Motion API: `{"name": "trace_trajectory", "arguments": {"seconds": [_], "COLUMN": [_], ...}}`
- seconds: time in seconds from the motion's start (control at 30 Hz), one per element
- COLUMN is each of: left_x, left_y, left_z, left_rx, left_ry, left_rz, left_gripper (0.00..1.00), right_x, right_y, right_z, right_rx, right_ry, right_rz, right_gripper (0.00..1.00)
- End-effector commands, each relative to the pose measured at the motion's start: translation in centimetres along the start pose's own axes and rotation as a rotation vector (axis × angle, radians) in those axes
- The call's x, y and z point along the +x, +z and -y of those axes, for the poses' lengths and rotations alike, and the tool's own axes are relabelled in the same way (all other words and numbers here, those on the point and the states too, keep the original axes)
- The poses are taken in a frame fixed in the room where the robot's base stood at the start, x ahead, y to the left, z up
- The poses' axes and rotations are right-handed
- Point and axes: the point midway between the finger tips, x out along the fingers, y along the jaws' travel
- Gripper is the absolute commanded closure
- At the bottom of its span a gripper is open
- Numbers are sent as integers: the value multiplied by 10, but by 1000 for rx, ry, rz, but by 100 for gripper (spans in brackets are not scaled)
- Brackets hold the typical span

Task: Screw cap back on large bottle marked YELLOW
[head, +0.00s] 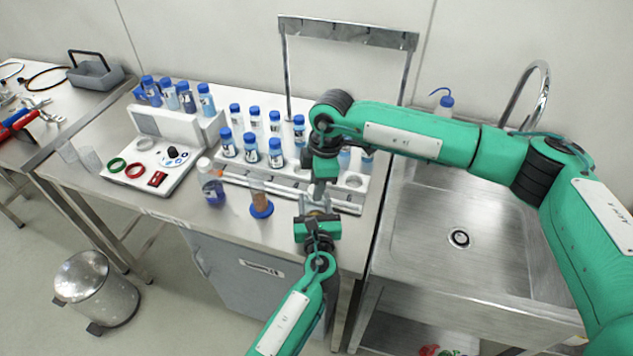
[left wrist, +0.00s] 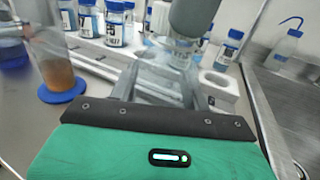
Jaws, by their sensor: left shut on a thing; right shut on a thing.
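My left gripper (head: 316,212) is shut on a pale, clear bottle near the front of the white rack (head: 350,207). The bottle is mostly hidden; its upper part shows in the left wrist view (left wrist: 176,50). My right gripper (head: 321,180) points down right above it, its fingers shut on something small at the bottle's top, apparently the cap. The cap itself is hidden, so I cannot tell whether it is seated. No label reading YELLOW can be made out. Several blue-capped bottles (head: 251,150) stand upright in the rack.
A clear vessel with brown contents (head: 260,198) on a blue disc (head: 262,210) and a bottle with purple-blue liquid (head: 213,190) stand left of my grippers.

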Motion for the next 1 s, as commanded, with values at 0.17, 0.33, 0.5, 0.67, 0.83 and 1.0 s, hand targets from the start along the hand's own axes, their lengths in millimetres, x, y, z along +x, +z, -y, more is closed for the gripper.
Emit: {"name": "trace_trajectory", "arguments": {"seconds": [0.17,0.33,0.5,0.67,0.83,1.0], "left_x": [0,0,0,0,0,0], "left_y": [0,0,0,0,0,0], "left_z": [0,0,0,0,0,0], "left_rx": [0,0,0,0,0,0], "left_ry": [-1,-1,-1,-1,-1,-1], "left_rz": [0,0,0,0,0,0], "left_gripper": [100,100,100,100,100,100], "right_x": [0,0,0,0,0,0], "right_y": [0,0,0,0,0,0], "right_z": [1,1,1,0,1,1], "right_rx": [237,359,379,378,377,376], "right_ry": [38,56,60,60,59,59], "right_rz": [-3,-5,-5,-5,-5,-4], "right_gripper": [90,90,90,90,48,48]}}
